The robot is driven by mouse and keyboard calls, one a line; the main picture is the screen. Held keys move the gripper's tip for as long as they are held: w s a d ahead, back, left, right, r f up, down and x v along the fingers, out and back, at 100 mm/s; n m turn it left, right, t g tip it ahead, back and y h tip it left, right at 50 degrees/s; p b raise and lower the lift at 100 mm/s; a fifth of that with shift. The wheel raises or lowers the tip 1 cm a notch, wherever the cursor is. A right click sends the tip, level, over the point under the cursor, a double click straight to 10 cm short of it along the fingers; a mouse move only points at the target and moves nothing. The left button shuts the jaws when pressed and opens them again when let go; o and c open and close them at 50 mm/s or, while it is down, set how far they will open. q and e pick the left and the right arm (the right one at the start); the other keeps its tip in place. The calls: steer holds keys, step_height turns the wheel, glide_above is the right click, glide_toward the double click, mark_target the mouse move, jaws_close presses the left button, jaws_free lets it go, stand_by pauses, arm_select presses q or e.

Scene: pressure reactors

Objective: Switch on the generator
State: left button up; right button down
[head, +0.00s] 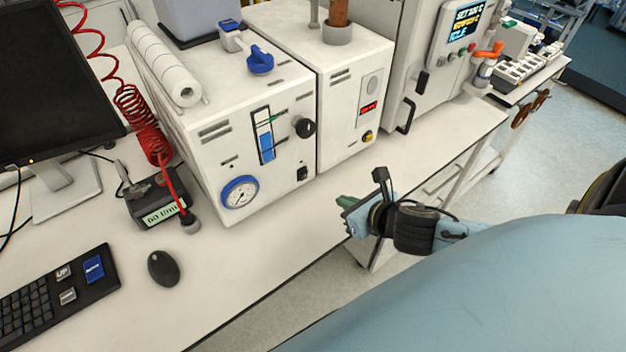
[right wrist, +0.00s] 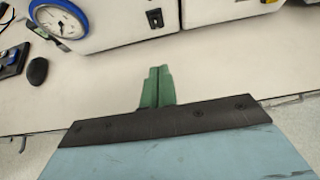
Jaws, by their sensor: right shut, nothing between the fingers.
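A white box unit (head: 245,140), seemingly the generator, stands on the bench with a round blue-rimmed gauge (head: 240,192), a blue flow tube and a black knob (head: 304,127). A small black rocker switch (head: 302,174) is low on its front right; its position is too small to tell. The switch also shows in the right wrist view (right wrist: 154,18), ahead of the green fingertips. My right gripper (head: 346,204) is shut and empty, in front of the box near the bench's front edge, apart from the switch. My left gripper is not in view.
A second white unit (head: 340,85) with a red display and yellow button (head: 368,137) stands close to the right. A mouse (head: 164,268), keyboard (head: 60,295), labelled dark device (head: 158,203) and red coiled hose (head: 140,115) lie left. The bench strip before the units is clear.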

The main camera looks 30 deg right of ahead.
glide_toward(304, 178)
steer(key=f, duration=0.2)
steer(key=w+f, duration=0.1)
steer(key=f, duration=0.1)
steer(key=shift+b, duration=0.4)
steer(key=shift+w+r, duration=0.25)
steer(key=shift+w, duration=1)
steer(key=shift+w+a+r+p, duration=0.1)
steer(key=shift+w+p, duration=0.2)
steer(key=shift+w, duration=0.4)
